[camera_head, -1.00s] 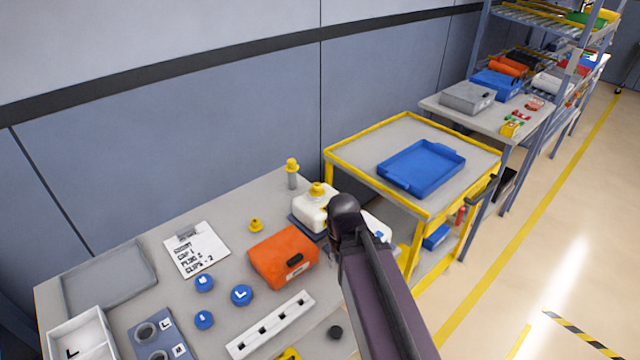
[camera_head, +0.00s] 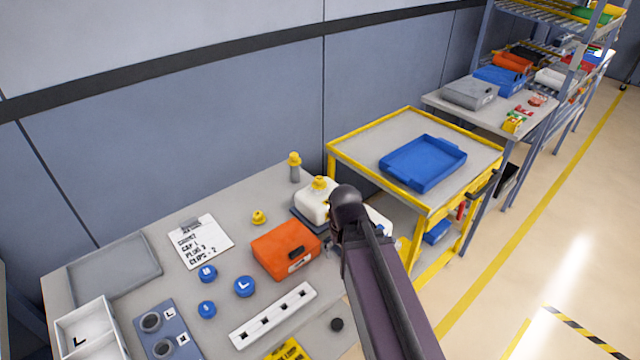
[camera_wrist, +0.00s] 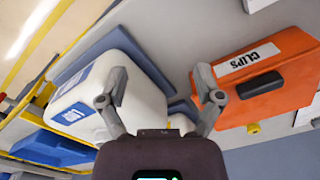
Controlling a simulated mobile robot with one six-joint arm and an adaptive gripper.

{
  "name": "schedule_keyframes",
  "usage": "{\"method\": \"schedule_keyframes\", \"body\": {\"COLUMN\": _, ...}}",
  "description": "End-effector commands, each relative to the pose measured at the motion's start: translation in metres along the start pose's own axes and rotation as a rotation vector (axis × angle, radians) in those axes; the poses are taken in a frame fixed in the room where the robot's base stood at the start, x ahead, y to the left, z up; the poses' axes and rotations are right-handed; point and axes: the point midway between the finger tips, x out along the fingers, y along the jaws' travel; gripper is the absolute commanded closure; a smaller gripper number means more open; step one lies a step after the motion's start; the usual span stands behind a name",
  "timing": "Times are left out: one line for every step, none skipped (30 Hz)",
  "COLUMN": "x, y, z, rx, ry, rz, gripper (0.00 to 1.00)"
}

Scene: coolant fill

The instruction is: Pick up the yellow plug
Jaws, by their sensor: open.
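A small yellow plug (camera_head: 259,217) stands on the grey workbench, behind the orange clips box (camera_head: 285,250) and left of the white tank (camera_head: 314,205). In the wrist view a small yellow piece, seemingly this plug (camera_wrist: 253,127), shows at the edge of the orange box (camera_wrist: 270,85). My gripper (camera_wrist: 160,88) is open and empty. In the wrist view its fingers are spread over the bench, between the white tank (camera_wrist: 105,105) and the orange box; the plug is right of the right finger, apart from it. In the head view my arm hides the gripper.
A yellow cap (camera_head: 320,183) sits on the tank. A grey post with a yellow top (camera_head: 294,167) stands at the back. A clipboard (camera_head: 203,242), several blue caps (camera_head: 244,286) and a white slotted rail (camera_head: 273,315) lie on the bench. A yellow cart (camera_head: 350,172) stands to the right.

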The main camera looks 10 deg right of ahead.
Motion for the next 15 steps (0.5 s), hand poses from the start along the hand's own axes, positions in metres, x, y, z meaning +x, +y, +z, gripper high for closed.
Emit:
{"method": "schedule_keyframes", "body": {"x": -0.003, "y": 0.0, "z": -0.003, "rx": 0.001, "ry": 0.0, "rz": 0.0, "gripper": 0.16}}
{"method": "schedule_keyframes", "body": {"x": -0.003, "y": 0.0, "z": -0.003, "rx": 0.002, "ry": 0.0, "rz": 0.0, "gripper": 0.16}}
{"method": "schedule_keyframes", "body": {"x": -0.004, "y": 0.0, "z": -0.004, "rx": 0.003, "ry": 0.0, "rz": 0.0, "gripper": 0.16}}
{"method": "schedule_keyframes", "body": {"x": -0.004, "y": 0.0, "z": -0.005, "rx": 0.004, "ry": 0.0, "rz": 0.0, "gripper": 0.16}}
{"method": "schedule_keyframes", "body": {"x": -0.005, "y": 0.0, "z": -0.006, "rx": 0.005, "ry": 0.0, "rz": 0.0, "gripper": 0.16}}
{"method": "schedule_keyframes", "body": {"x": -0.006, "y": 0.0, "z": -0.007, "rx": 0.006, "ry": 0.0, "rz": 0.0, "gripper": 0.16}}
{"method": "schedule_keyframes", "body": {"x": -0.007, "y": 0.0, "z": -0.008, "rx": 0.007, "ry": 0.0, "rz": 0.0, "gripper": 0.16}}
{"method": "schedule_keyframes", "body": {"x": -0.007, "y": 0.0, "z": -0.009, "rx": 0.008, "ry": 0.0, "rz": 0.0, "gripper": 0.16}}
{"method": "schedule_keyframes", "body": {"x": -0.008, "y": -0.001, "z": -0.011, "rx": 0.009, "ry": 0.0, "rz": 0.0, "gripper": 0.16}}
{"method": "schedule_keyframes", "body": {"x": -0.009, "y": -0.001, "z": -0.011, "rx": 0.01, "ry": 0.0, "rz": 0.0, "gripper": 0.16}}
{"method": "schedule_keyframes", "body": {"x": -0.009, "y": -0.001, "z": -0.012, "rx": 0.011, "ry": 0.0, "rz": 0.0, "gripper": 0.16}}
{"method": "schedule_keyframes", "body": {"x": -0.011, "y": -0.001, "z": -0.015, "rx": 0.013, "ry": 0.0, "rz": 0.0, "gripper": 0.16}}
{"method": "schedule_keyframes", "body": {"x": -0.012, "y": -0.001, "z": -0.016, "rx": 0.014, "ry": 0.0, "rz": 0.0, "gripper": 0.16}}
{"method": "schedule_keyframes", "body": {"x": -0.013, "y": -0.001, "z": -0.017, "rx": 0.015, "ry": 0.0, "rz": 0.0, "gripper": 0.16}}
{"method": "schedule_keyframes", "body": {"x": -0.014, "y": -0.001, "z": -0.019, "rx": 0.017, "ry": 0.0, "rz": 0.0, "gripper": 0.16}}
